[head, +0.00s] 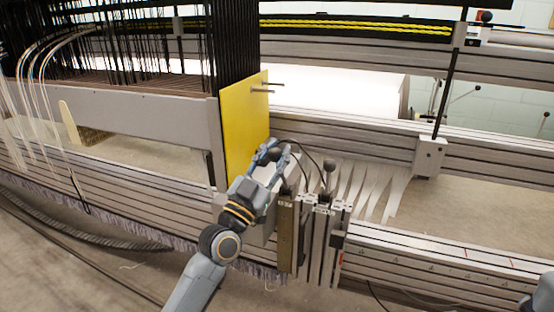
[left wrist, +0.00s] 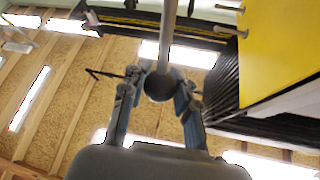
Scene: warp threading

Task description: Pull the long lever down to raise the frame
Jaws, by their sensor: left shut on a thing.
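The long lever's dark ball knob (left wrist: 159,86) sits between my left gripper's fingers in the left wrist view, with its pale rod (left wrist: 168,35) running up the picture. My left gripper (head: 276,152) is shut on this knob, beside the yellow plate (head: 245,130); the fingers also show in the left wrist view (left wrist: 158,92). The frame's grey beam (head: 150,115) stands left of the yellow plate under many black strands. My right gripper is not in view; only part of my right arm shows at the lower right edge.
A second, shorter lever with a black knob (head: 328,165) stands just right of my left gripper, above a metal bracket block (head: 318,235). Two bolts (head: 268,90) stick out of the yellow plate. Slotted rails (head: 440,255) run along the front. White warp strips (head: 372,190) lie behind.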

